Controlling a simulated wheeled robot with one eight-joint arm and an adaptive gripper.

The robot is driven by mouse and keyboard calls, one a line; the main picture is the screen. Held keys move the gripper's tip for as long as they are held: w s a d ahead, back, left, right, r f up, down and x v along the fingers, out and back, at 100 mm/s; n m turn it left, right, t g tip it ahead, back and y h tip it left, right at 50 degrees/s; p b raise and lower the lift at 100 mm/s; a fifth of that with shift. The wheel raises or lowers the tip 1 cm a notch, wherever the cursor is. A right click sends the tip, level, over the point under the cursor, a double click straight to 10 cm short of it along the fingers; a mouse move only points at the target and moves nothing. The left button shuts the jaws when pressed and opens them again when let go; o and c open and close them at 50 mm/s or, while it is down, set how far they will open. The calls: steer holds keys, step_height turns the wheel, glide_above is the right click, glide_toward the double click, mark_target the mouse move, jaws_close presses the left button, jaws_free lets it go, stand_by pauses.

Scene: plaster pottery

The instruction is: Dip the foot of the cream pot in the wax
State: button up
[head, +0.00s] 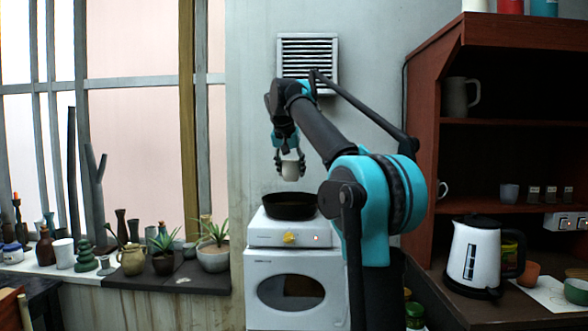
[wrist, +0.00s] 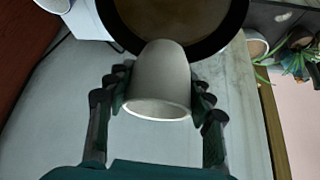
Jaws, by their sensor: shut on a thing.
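The cream pot (head: 290,172) is held in the air by my gripper (head: 289,164), which is shut around its sides. The pot is apart from the black pan (head: 290,212) and above it. In the wrist view the pot (wrist: 158,85) sits between my fingers, its open rim towards the camera and its narrower foot towards the pan. The pan shows there as a dark ring (wrist: 236,28) around a brownish surface (wrist: 175,14), which looks like the wax. The wax is hidden in the head view.
The pan stands on a white hotplate (head: 275,238) with a yellow knob, on a white oven-like cabinet (head: 262,285). Potted plants and pots line the windowsill (head: 90,280) at left. A reddish wooden shelf unit (head: 425,150) with a white kettle (head: 470,255) stands at right.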

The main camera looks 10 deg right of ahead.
steer(key=shift+f, duration=4.45)
steer(key=shift+o, duration=0.2)
steer(key=shift+f, duration=0.55)
steer(key=shift+r, duration=0.15)
steer(key=shift+c, duration=0.2)
steer(key=shift+r, duration=0.7)
steer(key=shift+r, duration=0.2)
stand_by(0.5)
steer(key=shift+r, duration=4.3)
